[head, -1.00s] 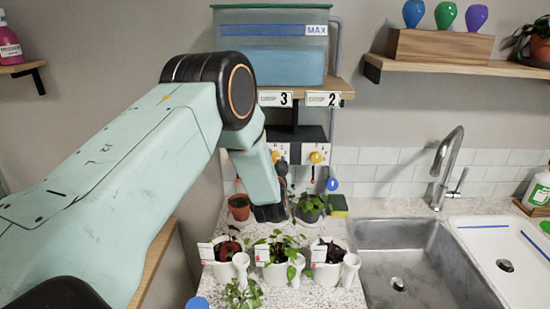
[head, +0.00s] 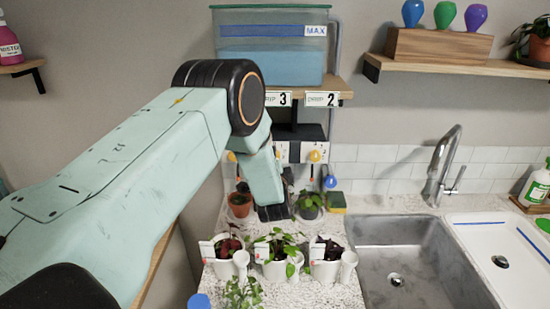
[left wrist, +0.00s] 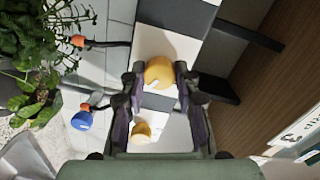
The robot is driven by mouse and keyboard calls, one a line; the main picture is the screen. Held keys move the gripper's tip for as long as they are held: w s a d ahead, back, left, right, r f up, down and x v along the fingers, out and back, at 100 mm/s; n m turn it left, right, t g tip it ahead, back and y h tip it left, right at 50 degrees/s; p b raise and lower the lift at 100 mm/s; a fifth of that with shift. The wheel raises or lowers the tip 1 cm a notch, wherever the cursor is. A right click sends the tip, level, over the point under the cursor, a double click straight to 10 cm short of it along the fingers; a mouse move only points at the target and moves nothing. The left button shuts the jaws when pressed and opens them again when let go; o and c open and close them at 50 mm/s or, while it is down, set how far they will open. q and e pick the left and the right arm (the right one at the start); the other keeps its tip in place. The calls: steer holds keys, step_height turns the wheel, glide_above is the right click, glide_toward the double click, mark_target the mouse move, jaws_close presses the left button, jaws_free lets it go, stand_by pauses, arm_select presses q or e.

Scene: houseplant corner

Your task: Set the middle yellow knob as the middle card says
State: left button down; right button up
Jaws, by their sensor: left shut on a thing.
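In the left wrist view, the middle yellow knob (left wrist: 159,72) sits on a pale panel between the two dark fingers of my left gripper (left wrist: 158,84). The fingers are shut on the knob's sides. In the head view my left arm hides this knob and most of the gripper. The right yellow knob (head: 315,156) is in plain sight there; a yellow knob beyond the fingers also shows in the left wrist view (left wrist: 142,131). The middle card (head: 284,99) reads 3 and the right card (head: 322,99) reads 2. The left card is hidden behind my arm. My right gripper is out of view.
A water tank (head: 270,45) stands on the shelf above the panel. Several potted plants stand on the counter below, including a white pot (head: 327,270). A blue bulb (head: 330,182) hangs right of the gripper. The sink (head: 395,250) is at right.

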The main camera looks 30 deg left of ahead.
arm_select(q)
steer(key=shift+a, duration=0.1)
stand_by(0.3)
steer(key=c, duration=1.4)
jaws_free()
steer(key=o, duration=0.4)
steer(key=shift+a+f, duration=0.1)
steer(key=v, duration=1.2)
